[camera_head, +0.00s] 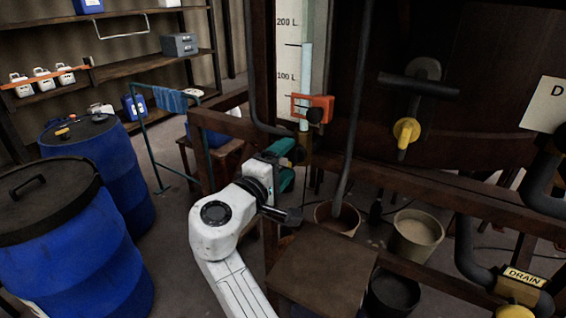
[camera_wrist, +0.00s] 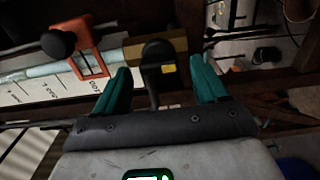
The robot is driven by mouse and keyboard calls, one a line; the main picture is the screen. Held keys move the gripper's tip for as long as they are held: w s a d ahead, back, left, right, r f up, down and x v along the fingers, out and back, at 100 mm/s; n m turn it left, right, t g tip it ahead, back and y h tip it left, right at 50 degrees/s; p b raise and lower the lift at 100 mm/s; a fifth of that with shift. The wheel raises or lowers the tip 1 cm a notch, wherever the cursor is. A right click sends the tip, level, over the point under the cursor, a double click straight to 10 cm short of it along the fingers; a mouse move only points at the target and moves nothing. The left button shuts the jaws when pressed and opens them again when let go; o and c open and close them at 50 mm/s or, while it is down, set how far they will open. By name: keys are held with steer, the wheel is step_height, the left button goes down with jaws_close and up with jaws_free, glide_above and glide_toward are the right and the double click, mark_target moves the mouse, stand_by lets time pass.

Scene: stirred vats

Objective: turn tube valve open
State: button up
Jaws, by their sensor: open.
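The tube valve shows in the wrist view as a brass block (camera_wrist: 182,50) on the end of the clear level tube (camera_wrist: 40,72). Its black lever (camera_wrist: 153,85) has a rounded end and a small yellow mark and lies between my teal fingers, apart from both as far as I can tell. My gripper (camera_wrist: 162,85) is open around it. In the head view my gripper (camera_head: 284,163) is at the foot of the tube (camera_head: 306,65), just left of the brass valve body (camera_head: 304,147). My fingers partly hide the valve there.
An orange clamp (camera_head: 313,107) with a black knob sits on the tube above the valve. A wooden beam (camera_head: 235,124), a grey hose (camera_head: 350,130) and a wooden box (camera_head: 320,265) are close to my arm. Blue drums (camera_head: 95,150) stand at the left.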

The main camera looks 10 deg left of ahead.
steer(key=b+v, duration=0.1)
steer(key=v, duration=0.9)
steer(key=shift+s+b, duration=0.3)
steer(key=shift+s, duration=0.05)
steer(key=shift+s+a, duration=0.1)
steer(key=shift+a, duration=0.1)
